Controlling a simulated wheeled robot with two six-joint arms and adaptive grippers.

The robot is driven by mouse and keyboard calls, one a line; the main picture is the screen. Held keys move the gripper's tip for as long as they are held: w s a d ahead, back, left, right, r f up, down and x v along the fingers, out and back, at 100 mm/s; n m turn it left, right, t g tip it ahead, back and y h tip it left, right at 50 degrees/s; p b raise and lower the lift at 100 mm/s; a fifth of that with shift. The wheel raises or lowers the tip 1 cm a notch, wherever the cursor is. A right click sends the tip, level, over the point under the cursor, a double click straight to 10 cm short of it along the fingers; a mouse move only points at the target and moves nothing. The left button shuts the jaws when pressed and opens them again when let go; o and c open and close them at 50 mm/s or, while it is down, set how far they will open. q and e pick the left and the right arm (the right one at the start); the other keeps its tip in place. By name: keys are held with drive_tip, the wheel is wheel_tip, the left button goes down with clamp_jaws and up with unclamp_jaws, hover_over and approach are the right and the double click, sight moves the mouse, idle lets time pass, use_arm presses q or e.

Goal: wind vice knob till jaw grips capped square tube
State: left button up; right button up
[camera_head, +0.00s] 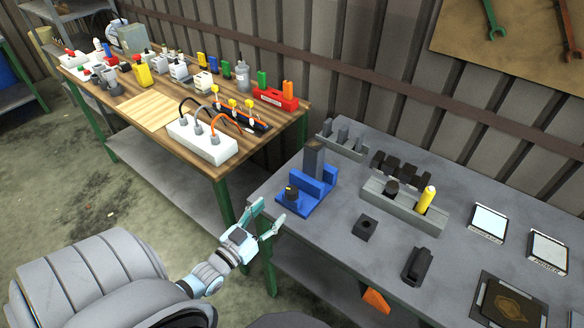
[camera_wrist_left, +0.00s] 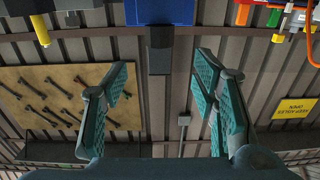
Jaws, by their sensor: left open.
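The blue vice (camera_head: 322,187) stands at the left end of the grey table. A dark square tube (camera_head: 313,160) stands upright in it, with a darker top like a cap. I cannot tell whether the jaw touches the tube. In the left wrist view, upside down, the blue vice (camera_wrist_left: 160,12) and tube (camera_wrist_left: 160,50) show beyond the open fingers (camera_wrist_left: 163,85); the knob is not clear there. My right gripper is out of view.
On the grey table (camera_head: 333,235) are a grey tray (camera_head: 405,213) with a yellow cylinder (camera_head: 426,199), a small dark block (camera_head: 365,228) and a black part (camera_head: 417,266). A wooden table (camera_head: 145,112) with a white power strip (camera_head: 202,143) stands to the left.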

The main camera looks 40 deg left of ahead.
sight(292, 190)
use_arm(q)
drive_tip(key=w, duration=0.3)
drive_tip(key=w+b, duration=0.1)
drive_tip(key=w, duration=0.6)
drive_tip(key=shift+a+f, duration=0.2)
drive_tip(key=shift+f, duration=0.1)
drive_tip(key=shift+w+r+b, duration=0.1)
drive_tip(key=shift+w+b, duration=0.2)
drive_tip(key=shift+w, duration=0.2)
drive_tip(key=c, duration=1.2)
drive_tip(key=shift+f+h+b, duration=0.2)
drive_tip(key=shift+h+b, duration=0.1)
drive_tip(key=shift+b, duration=0.35)
drive_tip(key=shift+o, duration=0.2)
drive_tip(key=m+h+b, duration=0.2)
drive_tip(key=h+b, duration=0.1)
drive_tip(key=shift+m+h+b, duration=0.35)
drive_tip(key=shift+m+h, duration=0.05)
drive_tip(key=m+g+h+b, duration=0.1)
drive_tip(key=m+h+b, duration=0.1)
drive_tip(key=h+b, duration=0.1)
drive_tip(key=shift+m+g+h, duration=0.4)
drive_tip(key=shift+h, duration=0.1)
drive_tip(key=shift+r+m+g+h+b, duration=0.15)
drive_tip(key=shift+m+g+h+b, duration=0.2)
drive_tip(key=shift+h, duration=0.25)
